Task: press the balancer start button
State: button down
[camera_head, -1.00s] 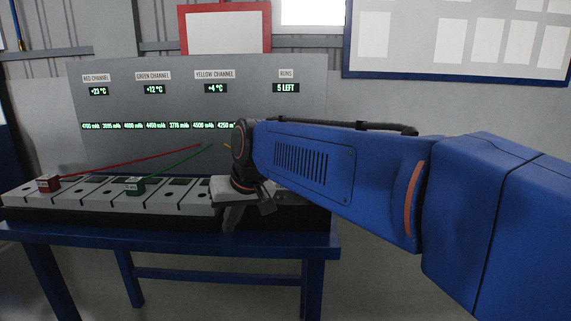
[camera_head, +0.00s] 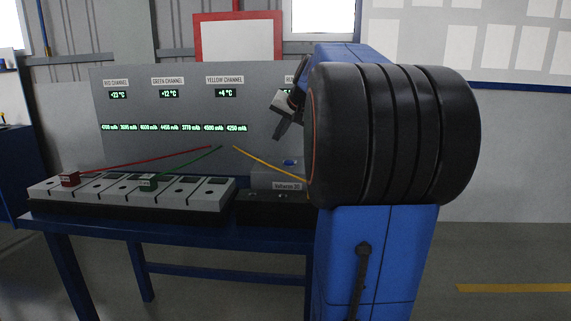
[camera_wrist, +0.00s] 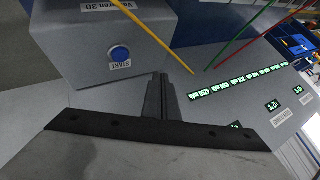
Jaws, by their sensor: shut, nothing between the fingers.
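The balancer is a grey box (camera_head: 270,177) on the right part of the blue bench. Its blue start button (camera_head: 289,162) is on top, left of my arm. In the wrist view the round blue button (camera_wrist: 120,53) has a "START" label beside it and sits on the grey box (camera_wrist: 75,45). My gripper (camera_head: 281,122) is above the box and tilted down, partly hidden by my own arm. In the wrist view my gripper (camera_wrist: 160,85) is shut and empty, apart from the button and to its lower right.
A grey panel (camera_head: 130,145) with green readouts stands behind. Red, green (camera_head: 185,166) and yellow (camera_head: 262,163) cables run to it.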

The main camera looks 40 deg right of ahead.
jog(key=r+m, duration=0.1)
jog(key=r, duration=0.1)
send_over(291, 162)
jog(key=shift+s+a+f+t+h, duration=0.1)
jog(key=shift+a+t+h, duration=0.05)
jog(key=shift+t+h, duration=0.15)
jog(key=shift+f, duration=0.1)
jog(key=shift+f, duration=4.35)
jog(key=shift+f, duration=0.15)
jog(key=shift+f, duration=0.2)
jog(key=shift+f, duration=0.5)
jog(key=shift+r, duration=0.9)
